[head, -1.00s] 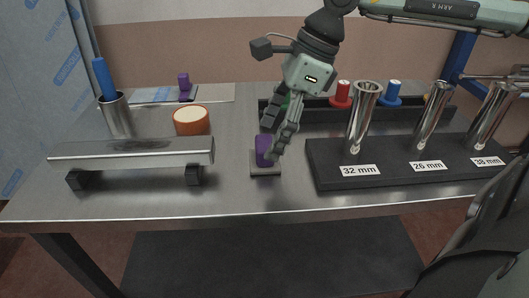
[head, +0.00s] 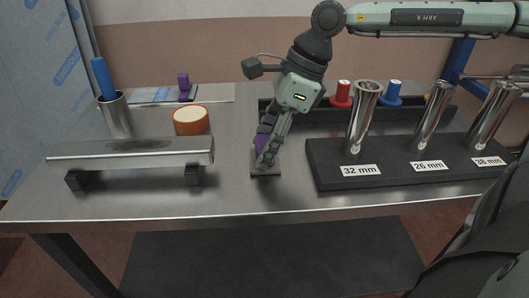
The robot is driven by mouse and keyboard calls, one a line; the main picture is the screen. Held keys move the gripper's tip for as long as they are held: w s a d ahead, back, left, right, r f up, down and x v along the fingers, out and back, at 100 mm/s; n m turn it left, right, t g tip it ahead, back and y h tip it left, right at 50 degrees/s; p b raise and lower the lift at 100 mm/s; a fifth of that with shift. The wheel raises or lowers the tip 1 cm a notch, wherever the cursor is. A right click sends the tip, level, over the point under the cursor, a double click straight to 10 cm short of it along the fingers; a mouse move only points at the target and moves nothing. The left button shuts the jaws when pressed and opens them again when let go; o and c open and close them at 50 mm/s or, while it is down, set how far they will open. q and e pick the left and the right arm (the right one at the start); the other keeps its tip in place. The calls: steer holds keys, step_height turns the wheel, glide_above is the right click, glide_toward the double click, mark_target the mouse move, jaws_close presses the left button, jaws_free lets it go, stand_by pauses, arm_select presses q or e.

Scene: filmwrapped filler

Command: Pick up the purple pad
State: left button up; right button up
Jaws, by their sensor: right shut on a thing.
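The purple pad (head: 261,144) stands on a small grey plate (head: 265,174) near the front middle of the steel table. My right gripper (head: 266,157) comes down from above and is shut on the purple pad, with its dark fingers hiding much of it. I cannot tell whether the pad is lifted off the plate. A second purple piece (head: 184,84) stands on a flat plate at the back left, away from the gripper. My left gripper is not in view.
Left of the gripper are a raised metal bar (head: 130,152), an orange-brown roll (head: 191,121) and a metal cup (head: 116,115) with a blue-handled tool. At right, a black block (head: 330,160) holds several steel tubes. A dark tray (head: 315,112) with coloured plugs lies behind.

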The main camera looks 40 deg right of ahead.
mark_target(262, 142)
steer(key=shift+r, duration=0.15)
steer(key=r, duration=0.4)
steer(key=shift+w+a+r, duration=0.1)
steer(key=shift+a+r, duration=0.05)
steer(key=shift+a, duration=0.05)
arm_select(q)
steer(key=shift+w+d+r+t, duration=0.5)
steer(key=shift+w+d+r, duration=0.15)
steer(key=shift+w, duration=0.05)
arm_select(e)
steer(key=w+a+r, duration=0.1)
steer(key=a+r, duration=0.5)
steer(key=a, duration=0.5)
steer(key=shift+r, duration=0.2)
steer(key=shift+w+a, duration=0.1)
